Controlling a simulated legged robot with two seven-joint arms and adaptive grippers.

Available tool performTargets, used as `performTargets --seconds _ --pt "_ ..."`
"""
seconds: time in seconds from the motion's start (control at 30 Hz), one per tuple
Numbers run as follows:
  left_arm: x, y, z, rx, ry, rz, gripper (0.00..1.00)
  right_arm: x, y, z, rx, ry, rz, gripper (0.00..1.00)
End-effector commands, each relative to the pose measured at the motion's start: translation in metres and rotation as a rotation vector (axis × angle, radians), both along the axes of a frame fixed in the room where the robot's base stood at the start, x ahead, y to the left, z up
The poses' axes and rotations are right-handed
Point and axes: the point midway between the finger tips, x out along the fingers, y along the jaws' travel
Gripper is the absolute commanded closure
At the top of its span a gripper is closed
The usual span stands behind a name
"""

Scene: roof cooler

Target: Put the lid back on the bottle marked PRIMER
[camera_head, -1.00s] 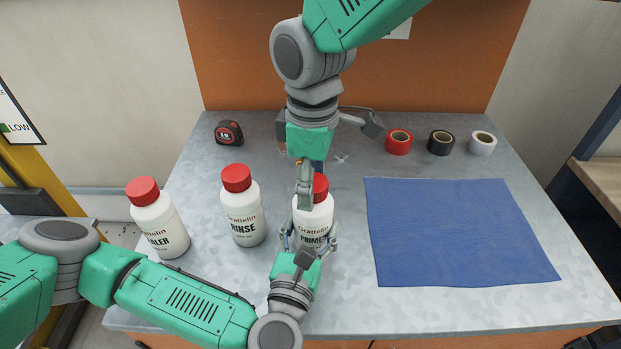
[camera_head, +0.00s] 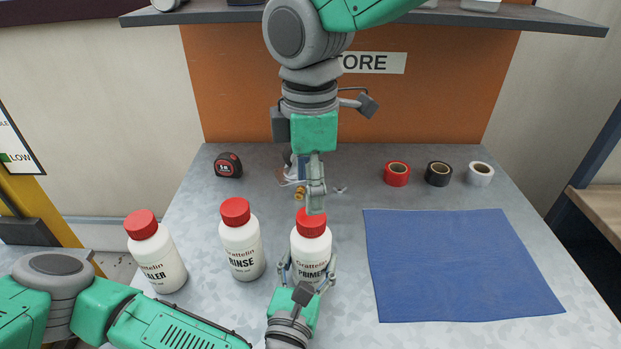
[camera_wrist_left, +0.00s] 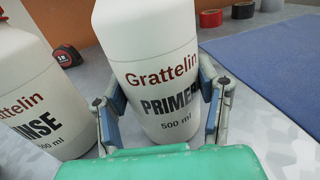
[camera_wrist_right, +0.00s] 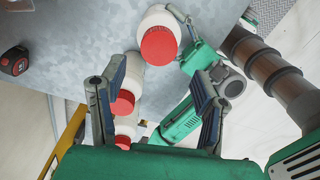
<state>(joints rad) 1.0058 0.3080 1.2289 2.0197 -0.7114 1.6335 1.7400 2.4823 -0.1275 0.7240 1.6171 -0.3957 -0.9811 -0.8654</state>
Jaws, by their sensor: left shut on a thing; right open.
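The white PRIMER bottle (camera_head: 311,252) stands upright on the grey table, with its red lid (camera_head: 311,226) sitting on its top. The lid looks level; I cannot tell how tight it is. My left gripper (camera_head: 308,268) is shut around the bottle's body from the front. In the left wrist view a finger lies on each side of the PRIMER bottle (camera_wrist_left: 158,75); its top is out of that view. My right gripper (camera_head: 315,203) is open and empty above the lid, partly covering it. In the right wrist view the red lid (camera_wrist_right: 159,45) lies beyond the open fingers (camera_wrist_right: 155,90), clear of them.
The RINSE bottle (camera_head: 242,248) and the SEALER bottle (camera_head: 157,262), both red-lidded, stand to the left. A tape measure (camera_head: 228,165), tape rolls (camera_head: 438,173) and small brass parts (camera_head: 299,193) lie behind. A blue cloth (camera_head: 460,265) lies flat at the right. A shelf (camera_head: 480,17) crosses the back.

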Motion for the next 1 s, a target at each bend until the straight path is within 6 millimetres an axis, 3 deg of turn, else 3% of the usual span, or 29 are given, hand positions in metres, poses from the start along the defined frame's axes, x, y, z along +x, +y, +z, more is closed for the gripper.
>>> performTargets --seconds 0.2,0.57,1.0 --pt "0.0 0.0 0.0 0.0 -0.001 0.0 1.0 0.003 -0.002 0.013 0.003 -0.01 0.2 0.43" --pt "0.0 0.0 0.0 0.0 0.0 0.0 1.0 0.003 -0.002 0.01 0.001 -0.01 0.204 0.43" --pt "0.0 0.0 0.0 0.0 -0.001 0.0 1.0 0.002 -0.002 -0.051 0.001 -0.008 0.204 0.43"
